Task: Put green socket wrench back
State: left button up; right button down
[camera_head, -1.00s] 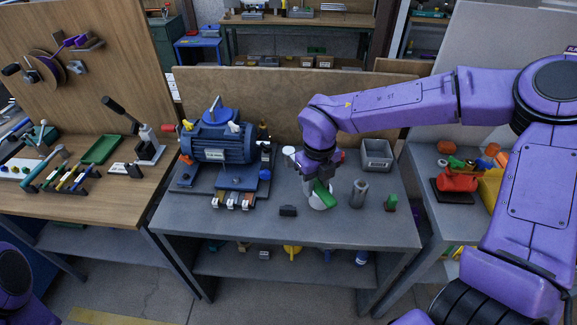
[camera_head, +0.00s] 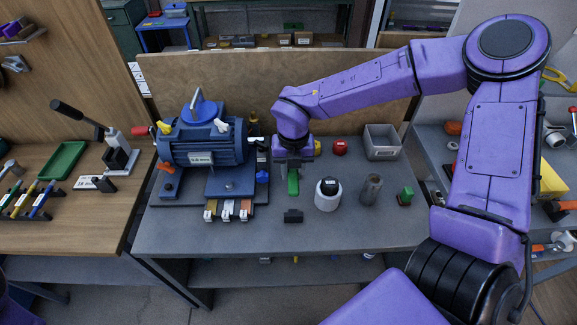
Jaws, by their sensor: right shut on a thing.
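My right gripper (camera_head: 293,163) points down over the middle table. It is shut on the green socket wrench (camera_head: 293,183), a green piece that hangs upright below the jaws. The jaws and wrist hide its upper part. A small black block (camera_head: 292,216), which may be a holder, stands on the table just below the wrench in the picture. Whether the wrench touches it cannot be told, but a gap seems to show between them. My left gripper is out of view.
A white jar with a black top (camera_head: 328,194) stands close right of the wrench. Beyond it are a grey metal cylinder (camera_head: 371,189) and a small green block (camera_head: 405,196). The blue motor (camera_head: 203,143) stands left, a grey bin (camera_head: 382,142) back right. The table front is clear.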

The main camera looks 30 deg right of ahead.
jog(key=shift+s+a+r, duration=0.1)
jog(key=shift+s+r, duration=0.05)
jog(key=shift+s, duration=0.15)
notch_tip(320, 180, down, 7)
jog(key=b, duration=0.5)
jog(key=shift+f+b, duration=0.75)
jog(key=shift+f, duration=0.4)
jog(key=shift+c, duration=1.1)
grip_release()
jog(key=shift+r, duration=0.1)
notch_tip(320, 180, up, 6)
jog(key=p, duration=0.5)
